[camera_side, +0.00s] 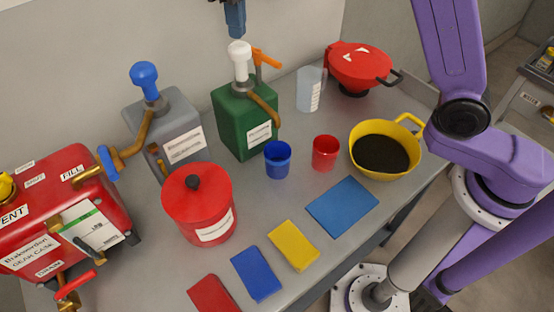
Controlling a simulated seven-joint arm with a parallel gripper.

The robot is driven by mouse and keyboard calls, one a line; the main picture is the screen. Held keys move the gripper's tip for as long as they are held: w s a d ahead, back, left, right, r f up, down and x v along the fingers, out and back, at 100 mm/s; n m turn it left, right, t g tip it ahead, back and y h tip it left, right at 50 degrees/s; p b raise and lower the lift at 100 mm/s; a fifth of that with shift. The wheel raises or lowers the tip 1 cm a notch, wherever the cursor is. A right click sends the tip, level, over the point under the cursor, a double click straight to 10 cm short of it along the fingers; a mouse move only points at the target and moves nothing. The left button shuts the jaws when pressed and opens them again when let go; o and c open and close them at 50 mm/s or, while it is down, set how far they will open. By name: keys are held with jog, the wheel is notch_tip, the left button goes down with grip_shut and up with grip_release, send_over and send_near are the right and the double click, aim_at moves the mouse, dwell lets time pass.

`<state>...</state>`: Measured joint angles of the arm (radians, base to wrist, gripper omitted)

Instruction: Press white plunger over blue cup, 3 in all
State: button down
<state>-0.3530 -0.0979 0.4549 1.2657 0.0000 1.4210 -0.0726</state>
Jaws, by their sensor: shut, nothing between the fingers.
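The white plunger (239,58) stands upright on top of the green pump box (235,130), with a brown curved spout (264,99) reaching out to the right. The blue cup (277,160) stands upright on the table in front of the green box, near and below the spout. My gripper (236,30) shows at the top edge of the side view, directly above the white plunger with a small gap between them. It is shut and empty. The rest of the gripper is cut off by the frame, and the inside of the cup is too dark to read.
A grey pump box with a blue knob (144,75) stands left of the green one. An orange lever (265,58) sits close behind the white plunger. A red cup (325,152), a clear beaker (310,90) and a yellow pan (413,157) stand right. A red lidded pot (198,210) stands front left.

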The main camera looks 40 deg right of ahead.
aim_at(239, 44)
jog(key=shift+f, duration=0.15)
jog(key=shift+f, duration=2.2)
jog(key=shift+r, duration=2.35)
jog(key=shift+r, duration=0.1)
jog(key=shift+r, duration=2.9)
